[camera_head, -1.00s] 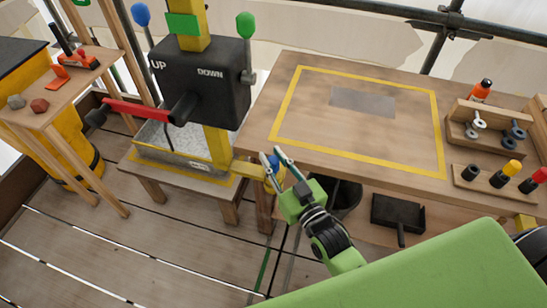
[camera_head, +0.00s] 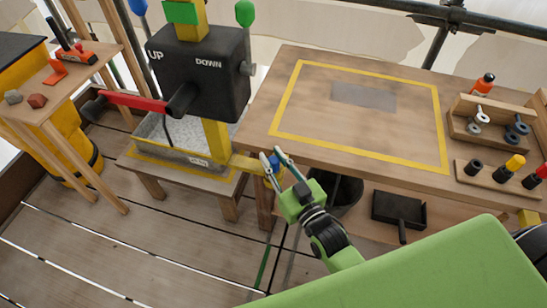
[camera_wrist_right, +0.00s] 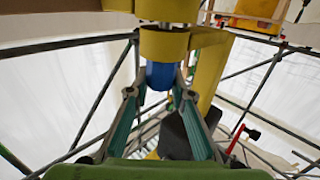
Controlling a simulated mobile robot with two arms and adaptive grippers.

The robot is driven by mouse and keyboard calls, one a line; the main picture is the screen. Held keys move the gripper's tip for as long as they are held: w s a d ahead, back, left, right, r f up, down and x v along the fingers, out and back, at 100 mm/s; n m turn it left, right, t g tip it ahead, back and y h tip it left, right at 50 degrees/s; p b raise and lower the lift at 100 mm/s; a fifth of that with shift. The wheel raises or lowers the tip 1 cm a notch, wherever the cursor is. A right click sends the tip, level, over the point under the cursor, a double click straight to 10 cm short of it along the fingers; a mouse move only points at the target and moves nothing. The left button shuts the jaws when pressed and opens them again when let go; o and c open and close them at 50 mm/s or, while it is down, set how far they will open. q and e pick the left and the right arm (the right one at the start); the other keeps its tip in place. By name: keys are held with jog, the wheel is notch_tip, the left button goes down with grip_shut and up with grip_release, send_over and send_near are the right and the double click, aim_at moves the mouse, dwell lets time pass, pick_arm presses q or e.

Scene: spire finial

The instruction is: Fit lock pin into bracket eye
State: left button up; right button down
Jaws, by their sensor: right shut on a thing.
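My right gripper (camera_head: 276,156) is at the front left corner of the workbench, beside the yellow bracket (camera_head: 246,164) that sticks out from the yellow post. It is shut on the blue lock pin (camera_head: 272,164). In the right wrist view, the fingers (camera_wrist_right: 159,93) flank the pin's blue part (camera_wrist_right: 160,76). The yellow bracket eye (camera_wrist_right: 163,45) is directly in line above it, touching or nearly so. I cannot tell how deep the pin sits in the eye. My left gripper is not in view.
The black lever box (camera_head: 199,75) with its red handle stands left of the gripper. The workbench (camera_head: 265,130) has a clear, yellow-marked top. A wooden rack (camera_head: 500,110) with rings and a peg board (camera_head: 490,182) are at right. A black dustpan (camera_head: 398,212) sits below.

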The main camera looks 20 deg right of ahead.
jog(key=c, duration=1.7)
grip_release()
jog(key=shift+s+d+f, duration=0.1)
jog(key=shift+s+f, duration=0.05)
jog(key=shift+s, duration=0.3)
jog(key=s+d, duration=0.2)
jog(key=s, duration=0.9)
jog(key=shift+w, duration=0.1)
